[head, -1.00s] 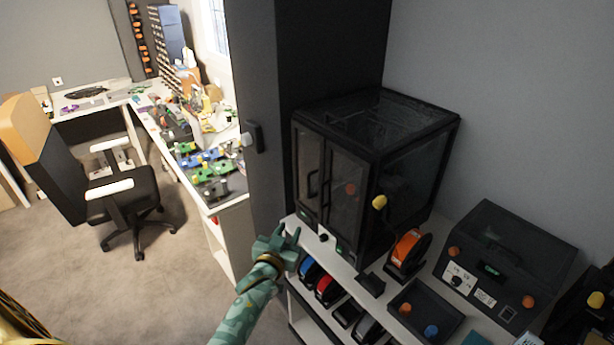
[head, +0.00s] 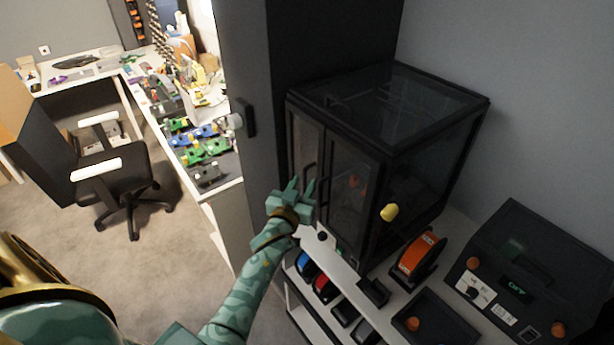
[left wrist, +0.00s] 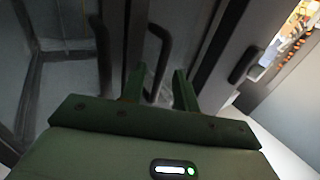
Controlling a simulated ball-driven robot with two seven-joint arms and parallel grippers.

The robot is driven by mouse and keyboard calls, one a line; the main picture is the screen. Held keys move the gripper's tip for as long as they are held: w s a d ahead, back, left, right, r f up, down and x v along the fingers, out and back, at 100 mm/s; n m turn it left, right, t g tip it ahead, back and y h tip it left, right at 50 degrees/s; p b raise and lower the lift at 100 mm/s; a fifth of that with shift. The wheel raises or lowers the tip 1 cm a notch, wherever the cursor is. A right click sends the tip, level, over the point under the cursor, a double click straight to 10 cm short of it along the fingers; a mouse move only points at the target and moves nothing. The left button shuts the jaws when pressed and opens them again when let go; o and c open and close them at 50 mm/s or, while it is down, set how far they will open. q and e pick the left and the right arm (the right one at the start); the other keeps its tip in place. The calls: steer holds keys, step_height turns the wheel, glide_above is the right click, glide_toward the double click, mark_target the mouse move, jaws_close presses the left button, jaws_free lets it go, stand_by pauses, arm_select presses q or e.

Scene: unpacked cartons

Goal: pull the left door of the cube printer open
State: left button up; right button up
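The cube printer (head: 385,150) is a black-framed box with clear panels on a white shelf unit. Its left door (head: 306,150) looks shut, beside the right door (head: 352,185). The left door's dark handle (head: 309,178) is a vertical bar. My green left gripper (head: 300,189) is open in front of the left door, at the lower part of this handle. In the left wrist view the handle (left wrist: 158,58) shows between the two fingertips (left wrist: 158,80); I cannot tell whether they touch it. The other handle (left wrist: 103,60) is left of the fingers. My right gripper is not in view.
A tall dark cabinet (head: 250,60) stands close on the printer's left. An orange spool (head: 417,256), a dark tray (head: 435,325) and a dark control box (head: 525,275) are at its right. Open floor lies left, near a chair (head: 110,175).

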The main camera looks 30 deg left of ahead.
arm_select(q)
steer(key=shift+w, duration=0.15)
steer(key=shift+r, duration=0.1)
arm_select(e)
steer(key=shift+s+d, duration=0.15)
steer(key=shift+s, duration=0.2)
arm_select(q)
jaws_close()
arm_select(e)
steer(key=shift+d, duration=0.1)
arm_select(q)
steer(key=shift+s, duration=0.2)
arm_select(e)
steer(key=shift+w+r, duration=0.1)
